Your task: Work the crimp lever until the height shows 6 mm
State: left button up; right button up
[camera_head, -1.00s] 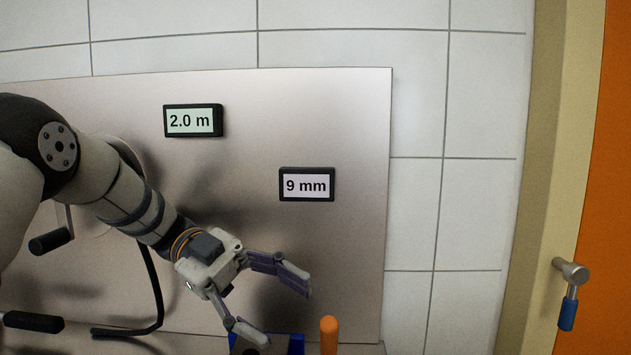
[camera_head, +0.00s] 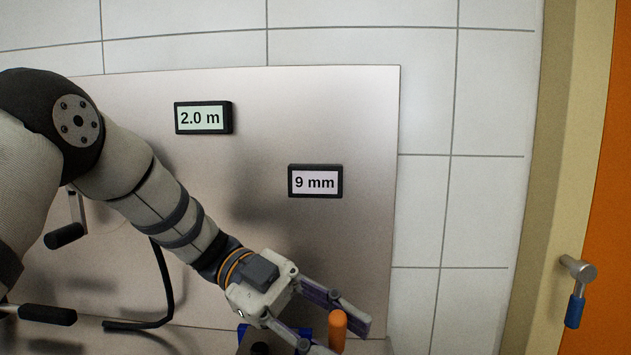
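The height display (camera_head: 315,182) on the metal panel reads 9 mm. An orange upright handle (camera_head: 338,328), which looks like the crimp lever's grip, rises at the bottom of the view. My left gripper (camera_head: 335,332) reaches in from the left with its fingers apart, one on each side of the orange handle as seen here. I cannot tell whether either finger touches it. The fingers partly hide the handle's lower part and the blue part (camera_head: 305,333) beside it. My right gripper is not in view.
A second display (camera_head: 202,117) reads 2.0 m. The steel panel (camera_head: 350,110) stands against the tiled wall. Black crank handles (camera_head: 47,315) and a black hose (camera_head: 163,290) lie to the left. A door handle (camera_head: 576,290) is at far right.

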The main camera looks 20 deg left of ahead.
pick_arm(q)
grip_shut()
